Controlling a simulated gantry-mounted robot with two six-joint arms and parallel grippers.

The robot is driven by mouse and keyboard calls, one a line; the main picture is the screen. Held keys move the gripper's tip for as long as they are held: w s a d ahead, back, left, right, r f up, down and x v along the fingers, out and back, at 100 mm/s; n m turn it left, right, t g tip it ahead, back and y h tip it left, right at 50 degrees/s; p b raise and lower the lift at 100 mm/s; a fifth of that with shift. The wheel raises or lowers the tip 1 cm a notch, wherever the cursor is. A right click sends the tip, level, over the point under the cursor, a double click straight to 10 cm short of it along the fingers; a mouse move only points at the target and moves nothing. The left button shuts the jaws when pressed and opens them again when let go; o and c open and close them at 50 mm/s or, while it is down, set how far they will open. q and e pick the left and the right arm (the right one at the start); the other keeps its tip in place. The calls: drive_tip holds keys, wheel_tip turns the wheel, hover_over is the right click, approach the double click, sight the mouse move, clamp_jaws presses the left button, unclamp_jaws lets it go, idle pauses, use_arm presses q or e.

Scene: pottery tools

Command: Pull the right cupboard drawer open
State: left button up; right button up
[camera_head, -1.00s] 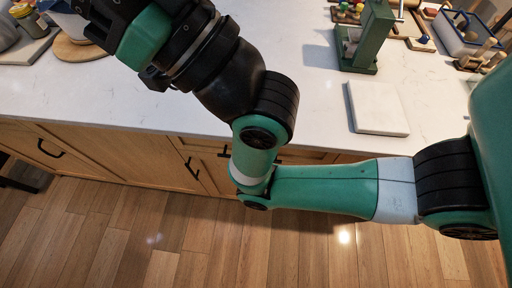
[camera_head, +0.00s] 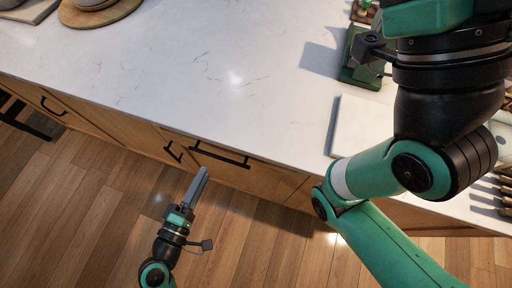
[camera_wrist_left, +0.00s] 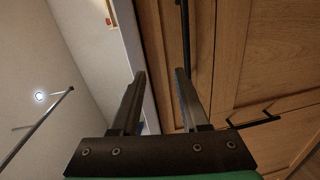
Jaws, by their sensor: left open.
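The wooden drawer front (camera_head: 228,171) under the counter edge has a long black bar handle (camera_head: 220,155) and looks closed. The handle also shows upright at the top of the left wrist view (camera_wrist_left: 184,40). My left gripper (camera_head: 201,174) comes up from the lower left, just below and in front of the handle's left part. In the left wrist view its fingers (camera_wrist_left: 158,72) are apart with nothing between them. The handle lines up with the right-hand finger there; I cannot tell whether they touch. My right arm crosses the right side, its gripper out of view.
A cupboard door handle (camera_head: 173,151) is just left of the drawer and shows in the left wrist view (camera_wrist_left: 254,122). The white countertop (camera_head: 200,75) is mostly bare. A pale slab (camera_head: 352,130) and a green stand (camera_head: 358,68) are at right, near my right arm.

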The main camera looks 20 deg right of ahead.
sight(220, 158)
use_arm(q)
wheel_tip(220, 158, down, 4)
drive_tip(key=s, duration=0.3)
drive_tip(key=shift+n+y, duration=0.3)
drive_tip(key=shift+n, duration=0.2)
drive_tip(key=b+x, duration=0.1)
drive_tip(key=x, duration=0.4)
drive_tip(key=b+x, duration=0.2)
drive_tip(key=x, duration=0.4)
drive_tip(key=shift+w+a+f, duration=0.1)
drive_tip(key=shift+w+a, duration=0.05)
drive_tip(key=shift+w, duration=0.3)
drive_tip(key=shift+g, duration=0.3)
clamp_jaws()
